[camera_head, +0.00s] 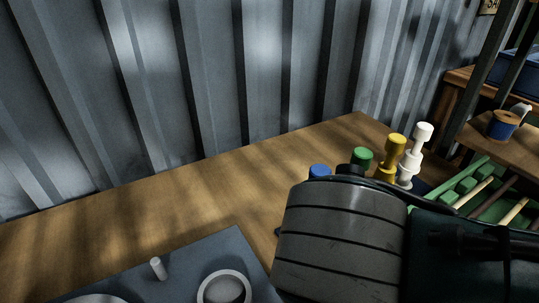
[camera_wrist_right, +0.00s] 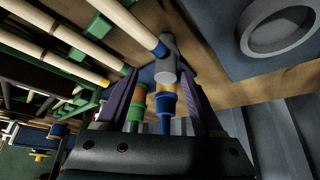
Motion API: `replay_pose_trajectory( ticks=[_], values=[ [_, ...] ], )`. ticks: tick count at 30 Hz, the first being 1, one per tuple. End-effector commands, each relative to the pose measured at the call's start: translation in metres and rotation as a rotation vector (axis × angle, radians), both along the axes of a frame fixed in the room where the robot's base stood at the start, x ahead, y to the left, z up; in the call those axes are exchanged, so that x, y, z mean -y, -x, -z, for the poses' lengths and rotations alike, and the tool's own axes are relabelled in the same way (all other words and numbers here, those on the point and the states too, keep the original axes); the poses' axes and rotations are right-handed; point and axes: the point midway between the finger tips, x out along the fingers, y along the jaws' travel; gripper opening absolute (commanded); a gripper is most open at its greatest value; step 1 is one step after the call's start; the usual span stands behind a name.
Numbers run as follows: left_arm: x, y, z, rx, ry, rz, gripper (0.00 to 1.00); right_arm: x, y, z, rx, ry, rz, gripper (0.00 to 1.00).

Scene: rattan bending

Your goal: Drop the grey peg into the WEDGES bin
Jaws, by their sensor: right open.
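My right gripper (camera_wrist_right: 165,85) is open in the right wrist view, its two dark purple fingers apart. Past and between the fingers show a blue peg (camera_wrist_right: 166,106), a green and orange piece (camera_wrist_right: 134,108) and a pale grey, T-shaped piece (camera_wrist_right: 168,62). None looks gripped. I cannot tell whether the T-shaped piece is the grey peg. In the head view a small pale grey peg (camera_head: 157,268) stands on the dark mat (camera_head: 215,258). My right arm hides its gripper there. My left gripper is not in view. I see no bin readably marked WEDGES.
A pale ring (camera_head: 224,289) lies on the mat. White (camera_head: 410,165), yellow (camera_head: 394,150), green (camera_head: 362,157) and blue (camera_head: 319,171) stepped pieces stand on the bench (camera_head: 160,200). Right are a green rod rack (camera_head: 470,180) and a blue bin (camera_head: 518,70). A corrugated wall (camera_head: 230,80) stands behind.

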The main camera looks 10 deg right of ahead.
Motion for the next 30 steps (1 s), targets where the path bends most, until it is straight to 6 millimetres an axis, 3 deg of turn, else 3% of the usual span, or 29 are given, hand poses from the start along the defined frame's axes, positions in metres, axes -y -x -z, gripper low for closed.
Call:
replay_pose_trajectory(
  ticks=[7, 17, 30],
  values=[
    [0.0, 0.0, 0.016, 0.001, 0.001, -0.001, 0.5, 0.001, -0.017, 0.036, 0.001, 0.002, 0.0, 0.69],
    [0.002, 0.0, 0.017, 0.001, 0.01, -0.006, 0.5, 0.003, -0.021, 0.041, 0.0, -0.002, -0.001, 0.69],
    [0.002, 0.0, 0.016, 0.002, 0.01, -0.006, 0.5, 0.003, -0.02, 0.041, -0.001, -0.001, -0.001, 0.19]
  ],
)
